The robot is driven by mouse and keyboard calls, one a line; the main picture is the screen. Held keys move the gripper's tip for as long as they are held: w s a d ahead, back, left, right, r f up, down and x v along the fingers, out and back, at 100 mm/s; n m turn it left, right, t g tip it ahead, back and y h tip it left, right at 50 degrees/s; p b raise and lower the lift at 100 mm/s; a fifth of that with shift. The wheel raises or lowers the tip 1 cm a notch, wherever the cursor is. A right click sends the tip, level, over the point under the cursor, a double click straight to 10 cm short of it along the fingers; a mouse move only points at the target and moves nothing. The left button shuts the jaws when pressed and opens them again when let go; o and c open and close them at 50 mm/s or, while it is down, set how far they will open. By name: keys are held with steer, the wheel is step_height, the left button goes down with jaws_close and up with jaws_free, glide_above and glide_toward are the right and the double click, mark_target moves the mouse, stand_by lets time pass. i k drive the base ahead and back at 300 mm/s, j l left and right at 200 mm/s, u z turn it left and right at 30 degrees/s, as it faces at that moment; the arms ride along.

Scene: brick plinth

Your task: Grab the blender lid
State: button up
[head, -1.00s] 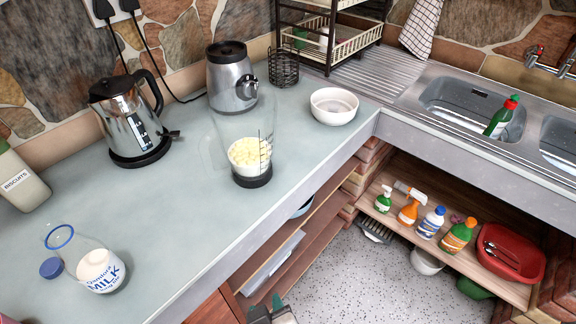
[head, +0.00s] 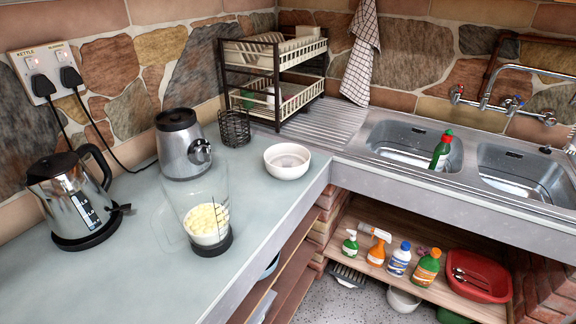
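A clear blender jug (head: 206,212) with pale yellow pieces in it stands upright on the grey-green counter. Its top looks open, with no lid on it. Behind it stands the silver blender base (head: 184,152) with a round black top (head: 175,119). I cannot tell whether this black top is the blender lid resting on the base or part of the base. No other lid-like thing shows on the counter. My gripper is not in view.
A kettle (head: 70,203) stands at the left, and a white bowl (head: 287,161) at the right. A wire holder (head: 234,128) and a dish rack (head: 273,75) are behind. The counter (head: 120,285) is clear in front. The sink (head: 400,150) and a shelf of bottles are at the right.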

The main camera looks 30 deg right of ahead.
mark_target(286, 161)
steer(key=i+j+z, duration=0.4)
steer(key=j, duration=0.25)
steer(key=j+z, duration=0.2)
steer(key=j, duration=0.15)
steer(key=i+j+z, duration=0.2)
steer(key=j, duration=0.15)
